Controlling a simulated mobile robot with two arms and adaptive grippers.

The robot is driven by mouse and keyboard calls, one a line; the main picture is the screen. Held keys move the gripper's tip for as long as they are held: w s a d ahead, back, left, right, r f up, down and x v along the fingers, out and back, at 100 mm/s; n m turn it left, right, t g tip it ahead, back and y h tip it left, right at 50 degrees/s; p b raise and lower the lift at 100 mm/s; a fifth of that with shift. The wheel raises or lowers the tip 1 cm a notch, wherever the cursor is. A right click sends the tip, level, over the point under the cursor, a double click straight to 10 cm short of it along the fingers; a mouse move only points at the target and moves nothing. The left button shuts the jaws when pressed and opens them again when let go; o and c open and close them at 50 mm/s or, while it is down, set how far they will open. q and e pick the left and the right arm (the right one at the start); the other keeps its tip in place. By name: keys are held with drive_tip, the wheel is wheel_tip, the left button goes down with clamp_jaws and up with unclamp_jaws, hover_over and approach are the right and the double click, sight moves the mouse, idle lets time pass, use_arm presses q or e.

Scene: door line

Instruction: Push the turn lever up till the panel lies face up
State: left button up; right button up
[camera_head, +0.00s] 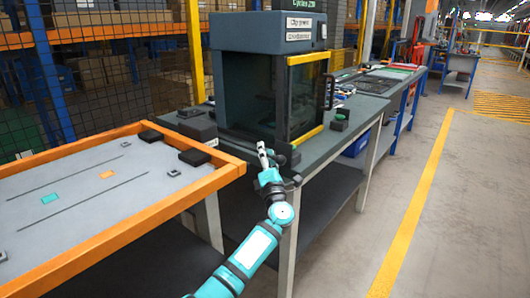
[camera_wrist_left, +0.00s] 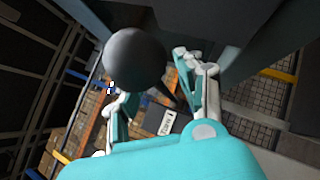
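A black ball knob (camera_wrist_left: 134,58), which looks like the end of the turn lever, is close up in the left wrist view, with a short dark rod behind it. My left gripper (camera_wrist_left: 160,95) has its two fingers spread, one on each side of the rod, with the ball ahead of them; contact cannot be told. In the head view my left gripper (camera_head: 265,152) is at the bench's front corner, where the lever is hard to make out. A grey panel (camera_head: 90,205) with teal and orange marks lies flat in an orange frame. My right gripper is out of view.
A dark cabinet (camera_head: 243,88) with a yellow-edged glass door (camera_head: 306,98) stands behind my left gripper on the bench (camera_head: 345,125). The aisle floor (camera_head: 455,190) at right is clear.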

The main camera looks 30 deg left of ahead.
use_arm(q)
clamp_jaws()
idle(0.4)
